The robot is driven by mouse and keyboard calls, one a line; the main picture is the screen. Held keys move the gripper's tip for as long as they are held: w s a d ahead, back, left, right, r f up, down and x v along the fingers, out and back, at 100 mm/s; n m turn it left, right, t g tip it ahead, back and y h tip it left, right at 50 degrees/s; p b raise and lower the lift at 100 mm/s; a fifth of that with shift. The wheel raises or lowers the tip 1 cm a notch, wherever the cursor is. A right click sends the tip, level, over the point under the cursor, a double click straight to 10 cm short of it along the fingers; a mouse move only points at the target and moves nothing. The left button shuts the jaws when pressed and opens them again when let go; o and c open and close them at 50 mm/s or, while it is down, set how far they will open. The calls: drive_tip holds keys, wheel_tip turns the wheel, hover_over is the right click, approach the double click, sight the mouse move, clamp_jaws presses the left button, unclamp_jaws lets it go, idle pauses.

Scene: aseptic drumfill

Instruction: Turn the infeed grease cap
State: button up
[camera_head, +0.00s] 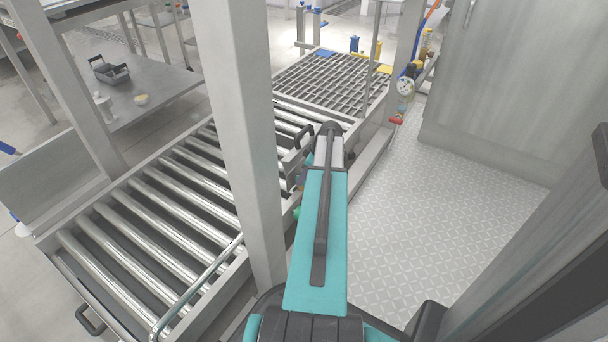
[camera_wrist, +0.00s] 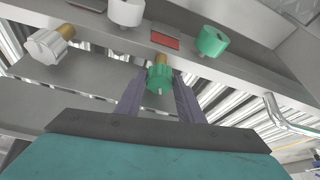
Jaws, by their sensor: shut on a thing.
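In the wrist view, a green ribbed cap (camera_wrist: 160,78) on a brass-coloured stem sits between the two fingers of my gripper (camera_wrist: 160,84). My gripper is shut on this green cap, which faces the camera below a small red label (camera_wrist: 165,41). A second green cap (camera_wrist: 212,41) is to the right, higher on the grey frame. A white ribbed cap (camera_wrist: 46,46) on a brass stem is to the left, and another white cap (camera_wrist: 126,12) is at the top.
A roller conveyor (camera_head: 150,215) runs along the left, with a grey post (camera_head: 240,140) standing in front of it. A curved metal rail (camera_wrist: 285,118) is right of my gripper. A steel table (camera_head: 150,98) is at the back left. The patterned floor (camera_head: 430,230) on the right is clear.

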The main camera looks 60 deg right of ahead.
drive_tip(key=shift+a+r, duration=0.1)
drive_tip(key=m+p, duration=0.1)
drive_tip(key=m+h+p, duration=0.1)
drive_tip(key=m+p, duration=0.2)
drive_tip(key=shift+s+a+r+h, duration=0.1)
drive_tip(key=shift+a+h, duration=0.15)
drive_tip(key=shift+h, duration=0.05)
drive_tip(key=shift+a+m+g+h+p, duration=0.1)
drive_tip(key=shift+m+g+h+p, duration=0.45)
drive_tip(key=shift+m+p, duration=1.3)
drive_tip(key=shift+f+m+h, duration=0.2)
drive_tip(key=shift+m+h, duration=0.05)
drive_tip(key=shift+m, duration=0.2)
drive_tip(key=o, duration=1)
drive_tip(key=shift+o, duration=0.2)
drive_tip(key=shift+f+n+t+b, duration=0.1)
drive_tip(key=shift+n+t+b, duration=0.15)
drive_tip(key=shift+n+b, duration=0.4)
